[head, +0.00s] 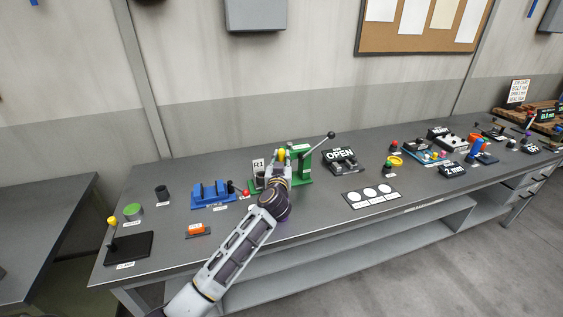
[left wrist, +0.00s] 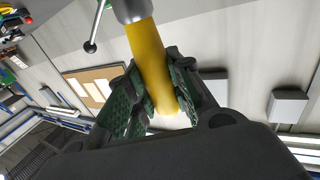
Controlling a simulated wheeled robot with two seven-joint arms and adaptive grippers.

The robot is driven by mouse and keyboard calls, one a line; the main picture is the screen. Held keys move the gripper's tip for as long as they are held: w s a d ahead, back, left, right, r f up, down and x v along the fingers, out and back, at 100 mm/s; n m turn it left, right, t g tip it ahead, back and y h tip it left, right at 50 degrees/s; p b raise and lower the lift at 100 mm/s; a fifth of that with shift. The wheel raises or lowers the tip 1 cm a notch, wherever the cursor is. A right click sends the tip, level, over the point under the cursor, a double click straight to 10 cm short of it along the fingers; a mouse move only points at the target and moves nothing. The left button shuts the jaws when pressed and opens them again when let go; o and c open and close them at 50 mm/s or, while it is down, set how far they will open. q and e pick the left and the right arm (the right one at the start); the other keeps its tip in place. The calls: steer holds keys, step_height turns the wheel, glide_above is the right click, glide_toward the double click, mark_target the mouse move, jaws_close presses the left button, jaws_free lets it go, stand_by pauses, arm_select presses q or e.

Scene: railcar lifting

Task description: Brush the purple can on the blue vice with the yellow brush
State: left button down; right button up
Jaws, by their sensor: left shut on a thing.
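My left gripper (left wrist: 158,98) is shut on a yellow rod-like handle (left wrist: 148,50), which I take to be the yellow brush. A grey collar caps its far end, and bristles cannot be made out. In the head view, a yellow tip (head: 281,154) shows just above my left gripper (head: 281,168), close in front of a green press. The blue vice (head: 212,194) stands on the bench to the left of my gripper. No can is clearly visible on the vice, and I cannot pick out a purple one. My right gripper is not in view.
The green press (head: 301,165) has a ball-ended lever reaching up right. An OPEN sign (head: 340,155) stands right of it. A green-topped pot (head: 133,211), a black cup (head: 162,193) and an orange block (head: 199,231) are on the left. The bench front is mostly clear.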

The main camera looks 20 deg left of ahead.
arm_select(q)
steer(key=shift+r, duration=0.7)
stand_by(0.3)
steer(key=shift+d+r+h, duration=0.25)
steer(key=shift+r+h, duration=0.05)
steer(key=shift+r, duration=0.2)
steer(key=shift+s+d+r+m+h, duration=0.95)
steer(key=shift+s+r, duration=1.5)
steer(key=shift+r, duration=2.2)
steer(key=s+a+f+b, duration=0.1)
steer(key=s+f, duration=0.3)
steer(key=f, duration=0.5)
steer(key=s+a+f+h+b, duration=0.1)
steer(key=s+f, duration=0.4)
steer(key=f, duration=0.4)
steer(key=s+a+f+b, duration=0.1)
steer(key=s+f, duration=0.4)
steer(key=f, duration=0.5)
steer(key=shift+b, duration=0.55)
